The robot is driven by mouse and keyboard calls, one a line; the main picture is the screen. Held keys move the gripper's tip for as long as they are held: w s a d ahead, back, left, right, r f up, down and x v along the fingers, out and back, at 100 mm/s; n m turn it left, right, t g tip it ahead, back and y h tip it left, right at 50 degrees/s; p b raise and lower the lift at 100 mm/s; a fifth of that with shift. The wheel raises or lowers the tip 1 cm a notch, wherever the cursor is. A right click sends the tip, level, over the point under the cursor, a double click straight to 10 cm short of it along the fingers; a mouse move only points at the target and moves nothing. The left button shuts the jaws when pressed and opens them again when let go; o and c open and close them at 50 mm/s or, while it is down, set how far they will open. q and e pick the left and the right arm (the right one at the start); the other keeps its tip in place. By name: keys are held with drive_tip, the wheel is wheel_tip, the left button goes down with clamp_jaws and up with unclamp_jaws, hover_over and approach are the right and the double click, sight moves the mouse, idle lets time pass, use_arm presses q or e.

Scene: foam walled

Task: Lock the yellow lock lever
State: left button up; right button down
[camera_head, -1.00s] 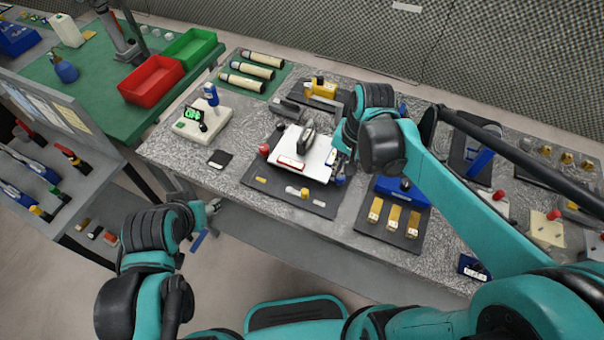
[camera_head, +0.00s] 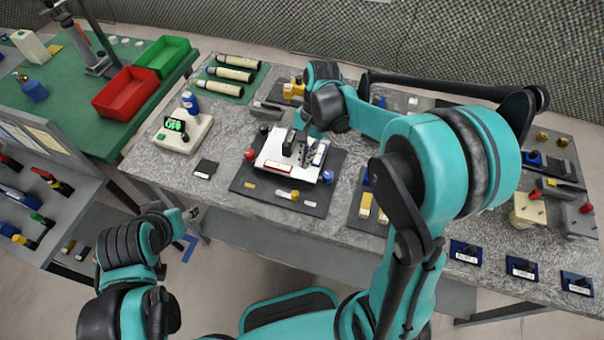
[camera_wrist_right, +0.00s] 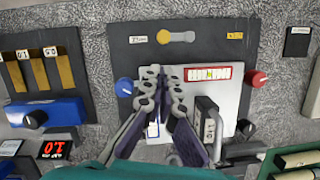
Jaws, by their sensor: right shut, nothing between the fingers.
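A small lever with a round yellow knob (camera_head: 295,195) and a grey bar lies at the front of a dark board (camera_head: 240,188). The wrist view shows this yellow knob (camera_wrist_right: 163,37) clear of my fingers. A white plate (camera_head: 272,154) with a dark handle sits on the same board. My right gripper (camera_head: 304,142) is over this plate, apart from the lever. In the right wrist view my right gripper (camera_wrist_right: 162,75) is shut and empty, its tips over the plate's edge. My left gripper (camera_head: 195,213) hangs off the table's front edge; its jaws are too small to read.
A blue knob (camera_wrist_right: 124,87) and a red knob (camera_wrist_right: 259,78) flank the plate. A board with brass blocks (camera_head: 366,206) is to the right. The table is open in front of the dark board.

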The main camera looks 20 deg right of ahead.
drive_tip(key=b, duration=0.3)
approach(287, 194)
drive_tip(key=d+f, duration=0.1)
drive_tip(key=f, duration=0.2)
drive_tip(key=s+d+f, duration=0.1)
drive_tip(key=f, duration=0.1)
drive_tip(key=shift+s+d+f, duration=0.1)
drive_tip(key=shift+s+d, duration=0.05)
drive_tip(key=shift+d, duration=0.15)
use_arm(q)
wheel_tip(287, 194, down, 3)
drive_tip(key=shift+f, duration=0.1)
drive_tip(key=shift+d, duration=0.1)
